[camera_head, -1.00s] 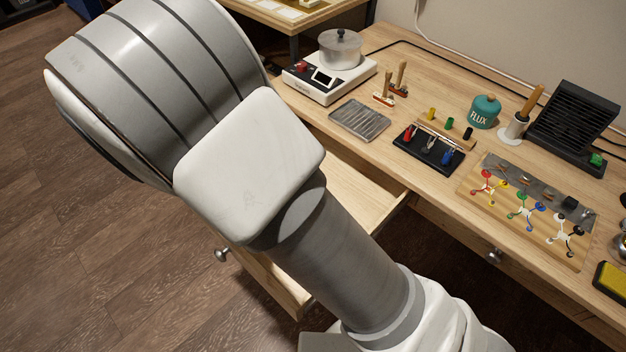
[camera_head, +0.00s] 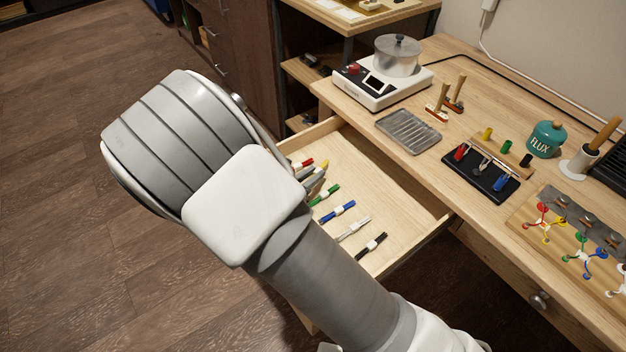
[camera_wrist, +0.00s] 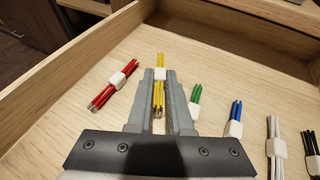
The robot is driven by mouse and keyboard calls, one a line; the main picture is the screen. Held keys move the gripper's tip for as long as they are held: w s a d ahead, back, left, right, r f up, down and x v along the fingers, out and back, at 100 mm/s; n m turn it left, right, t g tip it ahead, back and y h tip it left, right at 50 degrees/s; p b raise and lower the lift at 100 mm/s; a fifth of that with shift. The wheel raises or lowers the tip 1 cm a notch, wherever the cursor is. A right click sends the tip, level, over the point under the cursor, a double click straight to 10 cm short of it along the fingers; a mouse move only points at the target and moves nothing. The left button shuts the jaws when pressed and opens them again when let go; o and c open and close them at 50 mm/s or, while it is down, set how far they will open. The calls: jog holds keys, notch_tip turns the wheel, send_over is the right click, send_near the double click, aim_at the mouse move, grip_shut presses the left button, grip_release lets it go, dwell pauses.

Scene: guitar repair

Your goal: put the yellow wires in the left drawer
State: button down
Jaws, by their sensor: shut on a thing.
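The yellow wires (camera_wrist: 159,92) are a thin bundle with a white band, between my gripper's fingers (camera_wrist: 162,98) in the wrist view. My gripper is shut on them, inside the open left drawer (camera_head: 375,169). A bit of the yellow wires (camera_head: 323,165) shows past my gripper (camera_head: 314,180) in the head view. The bundle is at or just above the drawer floor; I cannot tell whether it touches. It lies between the red wires (camera_wrist: 113,83) and the green wires (camera_wrist: 194,101).
Blue wires (camera_wrist: 234,119), white wires (camera_wrist: 275,147) and black wires (camera_wrist: 310,152) also lie in the drawer, to the right. Drawer walls (camera_wrist: 235,33) stand close around. The worktop above holds a metal tray (camera_head: 408,131) and a hot plate (camera_head: 382,82).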

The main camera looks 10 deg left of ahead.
jog(key=shift+f, duration=0.45)
jog(key=shift+f, duration=0.1)
